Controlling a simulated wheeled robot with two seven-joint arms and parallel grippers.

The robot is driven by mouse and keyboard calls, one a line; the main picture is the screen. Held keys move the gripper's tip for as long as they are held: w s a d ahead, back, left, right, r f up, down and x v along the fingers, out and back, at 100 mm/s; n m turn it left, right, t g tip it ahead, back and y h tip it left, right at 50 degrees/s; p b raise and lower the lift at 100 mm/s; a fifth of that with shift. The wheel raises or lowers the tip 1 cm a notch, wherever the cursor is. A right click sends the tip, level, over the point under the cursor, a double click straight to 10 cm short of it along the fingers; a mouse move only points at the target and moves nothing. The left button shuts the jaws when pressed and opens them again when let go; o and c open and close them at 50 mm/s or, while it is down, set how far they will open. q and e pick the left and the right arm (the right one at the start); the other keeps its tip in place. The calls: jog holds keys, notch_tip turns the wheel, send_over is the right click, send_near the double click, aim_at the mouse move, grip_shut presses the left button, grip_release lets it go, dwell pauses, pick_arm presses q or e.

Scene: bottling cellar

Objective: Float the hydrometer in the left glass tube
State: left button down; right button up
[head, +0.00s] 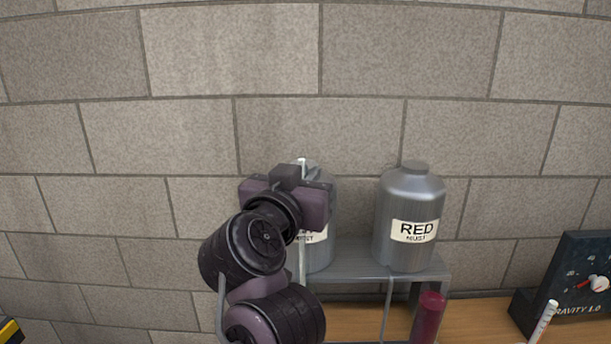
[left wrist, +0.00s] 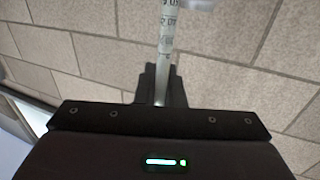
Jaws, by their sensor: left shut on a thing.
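My left gripper (head: 302,180) is raised in front of the left metal can and is shut on the hydrometer. The hydrometer's pale tip (head: 302,161) shows just above the gripper. In the left wrist view its white stem with dark scale marks (left wrist: 167,35) runs up from between the fingers (left wrist: 162,88). A glass tube with dark red liquid (head: 427,318) stands below the RED can. I cannot make out the left glass tube; my left arm covers the area below the left can. My right gripper is not in view.
A grey stand (head: 350,268) carries the left can (head: 322,250) and the can labelled RED (head: 410,215). A dark gauge box (head: 575,285) is at the right, with a white marked stick (head: 543,321) before it. A brick wall (head: 230,60) is behind. Some wooden bench (head: 480,318) is bare.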

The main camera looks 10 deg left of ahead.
aim_at(301, 252)
pick_arm(q)
jog(key=shift+f+b, duration=4.8)
jog(key=shift+f, duration=1.35)
